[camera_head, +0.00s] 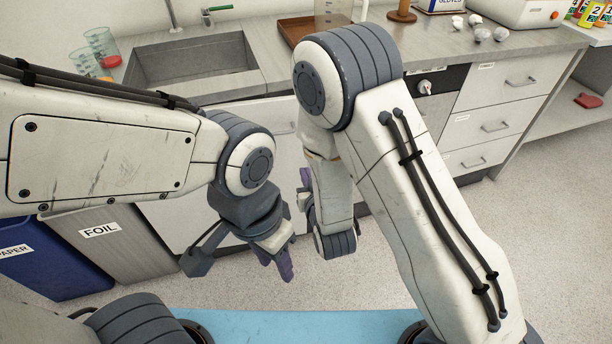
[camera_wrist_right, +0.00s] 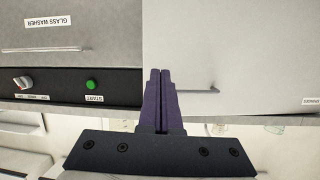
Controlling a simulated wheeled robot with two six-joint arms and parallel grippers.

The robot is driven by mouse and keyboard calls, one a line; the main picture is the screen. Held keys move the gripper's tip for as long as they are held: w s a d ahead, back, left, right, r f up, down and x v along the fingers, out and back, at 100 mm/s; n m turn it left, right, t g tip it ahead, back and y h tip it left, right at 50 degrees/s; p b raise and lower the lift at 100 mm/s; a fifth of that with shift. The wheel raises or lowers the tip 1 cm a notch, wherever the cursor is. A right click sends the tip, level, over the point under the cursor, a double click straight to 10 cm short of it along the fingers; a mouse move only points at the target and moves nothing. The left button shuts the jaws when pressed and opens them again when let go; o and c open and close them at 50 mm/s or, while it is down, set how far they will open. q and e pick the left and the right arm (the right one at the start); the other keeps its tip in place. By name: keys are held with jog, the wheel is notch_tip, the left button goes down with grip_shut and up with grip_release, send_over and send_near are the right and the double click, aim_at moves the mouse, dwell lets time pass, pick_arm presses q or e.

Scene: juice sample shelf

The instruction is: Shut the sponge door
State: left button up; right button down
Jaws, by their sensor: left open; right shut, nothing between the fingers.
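The sponge door is the pale panel (camera_wrist_right: 255,60) in the right wrist view, with a bar handle (camera_wrist_right: 198,91) and a partly cropped label at its right edge. In the head view, a pale cabinet front (camera_head: 275,122) under the sink is mostly hidden by my arms. I cannot tell whether the door is flush or slightly ajar. My right gripper (camera_wrist_right: 160,72) is shut and empty, its purple fingers overlapping the door's left side near the handle; contact is unclear. It also shows in the head view (camera_head: 304,183). My left gripper (camera_head: 276,264) is open and empty, lower, in front of the cabinet.
The glass washer (camera_wrist_right: 60,35) adjoins the door, with a knob and green button. The foil bin (camera_head: 115,245) and blue paper bin (camera_head: 50,262) stand left of the cabinet. The sink (camera_head: 190,65) is above; drawers (camera_head: 495,120) are at right.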

notch_tip(320, 180, down, 6)
jog(key=d+t+b, duration=0.2)
jog(key=t+b, duration=0.1)
jog(key=b, duration=0.1)
pick_arm(q)
notch_tip(320, 180, down, 7)
jog(key=b, duration=0.1)
pick_arm(e)
jog(key=w+a, duration=0.2)
jog(key=w, duration=1)
jog(key=shift+w+t, duration=0.3)
jog(key=shift+w, duration=0.1)
pick_arm(q)
jog(key=shift+f, duration=0.15)
